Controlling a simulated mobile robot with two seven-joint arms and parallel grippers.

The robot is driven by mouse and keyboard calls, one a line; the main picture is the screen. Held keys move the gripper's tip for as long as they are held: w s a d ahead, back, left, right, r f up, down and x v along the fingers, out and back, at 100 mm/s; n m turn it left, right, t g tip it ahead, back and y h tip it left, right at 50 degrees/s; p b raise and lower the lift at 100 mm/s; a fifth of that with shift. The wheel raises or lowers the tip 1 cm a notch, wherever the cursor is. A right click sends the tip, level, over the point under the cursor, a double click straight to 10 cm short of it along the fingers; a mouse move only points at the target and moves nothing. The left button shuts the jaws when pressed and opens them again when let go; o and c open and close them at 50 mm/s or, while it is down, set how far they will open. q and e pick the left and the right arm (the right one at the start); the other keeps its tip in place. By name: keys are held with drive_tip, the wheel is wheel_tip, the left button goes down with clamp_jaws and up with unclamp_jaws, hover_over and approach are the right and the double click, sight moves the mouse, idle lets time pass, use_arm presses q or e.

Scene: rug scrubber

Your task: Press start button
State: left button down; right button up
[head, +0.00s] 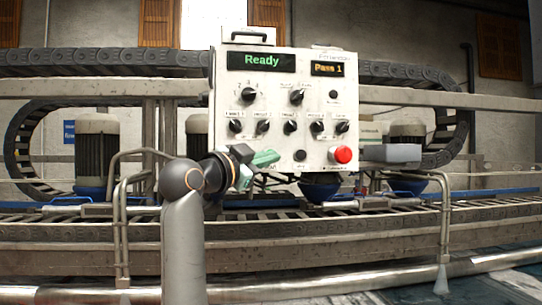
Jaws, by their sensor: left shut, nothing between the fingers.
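A white control panel (225,92) faces me in the middle of the head view. Its left display (261,61) reads "Ready" in green, and its right display (327,69) reads "Pass 1" in amber. A red round button (343,155) sits at the panel's lower right. A small dark round button (300,156) sits left of it, and another dark button (333,94) is below the right display. I cannot read which one is start. My right gripper is out of view.
Several black rotary knobs (290,127) cover the panel's middle. Metal rails (60,259), bent pipe frames (121,220) and a black cable chain (110,58) run around it. Grey motors (98,140) stand behind. A grey box (390,153) sits right of the red button.

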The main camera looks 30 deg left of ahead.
use_arm(q)
drive_tip(key=shift+w, duration=0.1)
drive_tip(key=shift+w+a+p, duration=0.25)
drive_tip(key=shift+a+p, duration=0.05)
